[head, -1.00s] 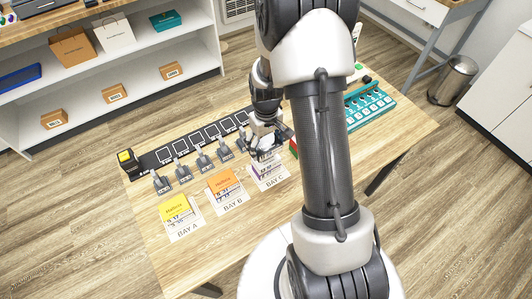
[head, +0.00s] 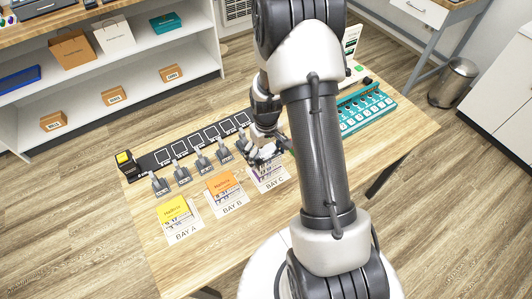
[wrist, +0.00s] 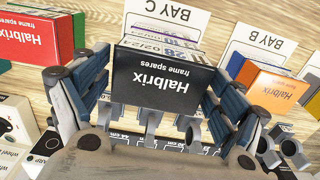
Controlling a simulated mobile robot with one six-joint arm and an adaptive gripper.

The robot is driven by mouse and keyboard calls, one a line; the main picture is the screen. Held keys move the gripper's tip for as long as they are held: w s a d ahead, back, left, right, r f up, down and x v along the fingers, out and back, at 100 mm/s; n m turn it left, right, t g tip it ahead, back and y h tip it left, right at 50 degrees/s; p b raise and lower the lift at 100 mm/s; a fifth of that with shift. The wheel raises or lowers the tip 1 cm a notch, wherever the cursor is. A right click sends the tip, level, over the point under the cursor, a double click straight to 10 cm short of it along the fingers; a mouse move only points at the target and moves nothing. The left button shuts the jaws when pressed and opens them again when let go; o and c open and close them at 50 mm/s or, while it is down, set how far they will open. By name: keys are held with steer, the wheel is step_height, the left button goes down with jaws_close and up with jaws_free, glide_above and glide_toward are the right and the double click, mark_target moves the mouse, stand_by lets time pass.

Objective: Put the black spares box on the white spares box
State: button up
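The black spares box (wrist: 160,80), lettered "Halbrix frame spares", is in the middle of the wrist view, upside down there, in front of the BAY C card. My gripper (wrist: 165,95) has one finger along each side of the box, close to its edges. I cannot tell if the fingers press on it or if it is lifted. In the head view my gripper (head: 264,152) is low over the BAY C card, and it mostly hides the box. White faces with purple numbers (wrist: 165,48) show behind the black box. I cannot make out the white spares box for certain.
An orange box (wrist: 272,88) stands at BAY B and a yellow box (head: 173,208) at BAY A. Several grey stands (head: 203,162) line the black strip. A teal tray (head: 367,112) lies right of my arm.

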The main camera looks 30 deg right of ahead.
steer(key=shift+o, duration=0.2)
steer(key=shift+r, duration=0.1)
step_height(320, 180, up, 12)
steer(key=p, duration=0.4)
step_height(320, 180, up, 11)
steer(key=t, duration=0.1)
glide_above(266, 153)
steer(key=s+a, duration=0.2)
steer(key=a, duration=0.2)
steer(key=s+a+r+t, duration=0.1)
steer(key=s+a+r, duration=0.3)
steer(key=s, duration=0.5)
steer(key=s+a+r+t, duration=0.2)
steer(key=s+a+r, duration=0.2)
steer(key=s+r, duration=0.4)
steer(key=shift+s+a+t, duration=0.2)
steer(key=shift+s+t, duration=0.1)
steer(key=shift+s, duration=0.05)
steer(key=shift+r, duration=0.1)
